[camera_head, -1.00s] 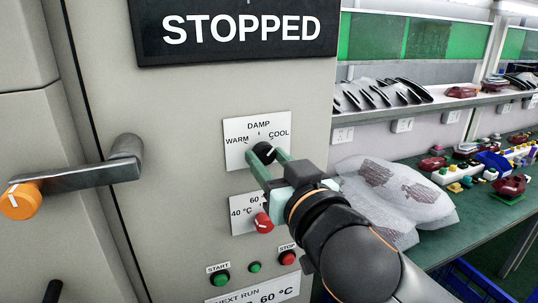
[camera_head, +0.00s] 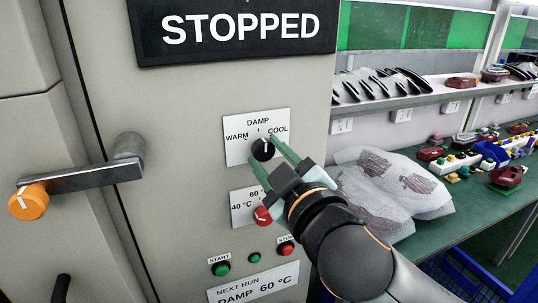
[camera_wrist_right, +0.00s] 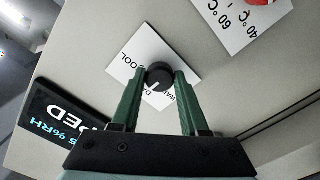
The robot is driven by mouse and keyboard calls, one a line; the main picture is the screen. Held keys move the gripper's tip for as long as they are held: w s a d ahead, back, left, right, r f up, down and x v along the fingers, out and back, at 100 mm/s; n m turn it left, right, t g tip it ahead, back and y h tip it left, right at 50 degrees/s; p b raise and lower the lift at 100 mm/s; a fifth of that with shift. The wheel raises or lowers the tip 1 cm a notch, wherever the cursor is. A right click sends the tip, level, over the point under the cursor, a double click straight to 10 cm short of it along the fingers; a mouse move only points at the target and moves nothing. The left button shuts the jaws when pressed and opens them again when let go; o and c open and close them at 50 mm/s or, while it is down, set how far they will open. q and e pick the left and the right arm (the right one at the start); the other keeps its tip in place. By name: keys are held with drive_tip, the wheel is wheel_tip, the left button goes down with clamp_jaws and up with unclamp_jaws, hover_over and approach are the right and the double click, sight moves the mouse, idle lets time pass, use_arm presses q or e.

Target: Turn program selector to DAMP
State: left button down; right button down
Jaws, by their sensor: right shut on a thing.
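The program selector is a round black knob (camera_head: 262,149) with a white pointer line, on a white label (camera_head: 237,152) reading WARM at left, DAMP at top and COOL at right. My left gripper is not in view.
Below are a red temperature knob (camera_head: 262,216), a green START button (camera_head: 221,269) and a red STOP button (camera_head: 286,248). A display (camera_head: 235,30) reads STOPPED; a lower label (camera_head: 253,283) reads NEXT RUN DAMP 60 °C. A door handle (camera_head: 85,178) stands out at left. Wrapped parts lie on the bench.

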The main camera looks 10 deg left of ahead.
idle(0.3)
drive_tip(key=shift+c, duration=2.1)
unclamp_jaws()
drive_tip(key=shift+s, duration=0.1)
drive_tip(key=b+v, duration=0.9)
drive_tip(key=v, duration=0.3)
drive_tip(key=shift+d, duration=0.15)
drive_tip(key=shift+s, duration=0.1)
